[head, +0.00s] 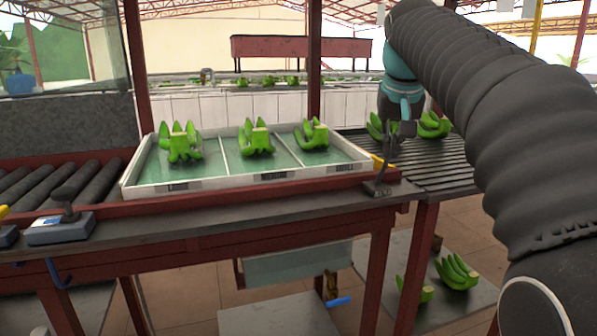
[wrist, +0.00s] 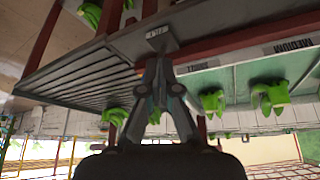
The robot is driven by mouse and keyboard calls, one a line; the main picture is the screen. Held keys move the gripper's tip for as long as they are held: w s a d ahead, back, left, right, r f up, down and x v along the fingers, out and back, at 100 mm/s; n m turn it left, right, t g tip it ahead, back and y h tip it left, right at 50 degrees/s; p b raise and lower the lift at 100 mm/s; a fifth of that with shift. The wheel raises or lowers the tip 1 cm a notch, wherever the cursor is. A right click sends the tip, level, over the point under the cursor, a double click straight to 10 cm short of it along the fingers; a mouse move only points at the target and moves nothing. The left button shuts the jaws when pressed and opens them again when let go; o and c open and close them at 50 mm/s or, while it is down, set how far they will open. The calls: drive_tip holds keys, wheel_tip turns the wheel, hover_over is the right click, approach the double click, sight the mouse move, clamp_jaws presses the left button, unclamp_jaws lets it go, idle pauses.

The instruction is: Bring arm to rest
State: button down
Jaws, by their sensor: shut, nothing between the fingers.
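My gripper (head: 388,160) hangs downward at the right end of the white tray (head: 245,183), in front of the slatted rack. In the wrist view my gripper (wrist: 157,62) is shut with nothing between its fingers. The tray has three labelled compartments. A green banana bunch sits in the left one (head: 180,143), another in the middle one (head: 257,140) and a third in the right one (head: 312,134). My arm crosses the right side of the head view and hides what lies behind it.
Green bunches (head: 434,126) lie on the dark slatted rack (head: 440,168) at the right. More bunches (head: 457,273) lie low down beneath it. A blue-grey device (head: 60,229) stands on the bench's left ledge. Black rollers (head: 75,187) lie left of the tray.

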drive_tip(key=s+a+f+n, duration=0.1)
drive_tip(key=s+a+f, duration=0.1)
drive_tip(key=s+f, duration=2.5)
drive_tip(key=shift+s+f+y, duration=0.15)
drive_tip(key=shift+y, duration=0.25)
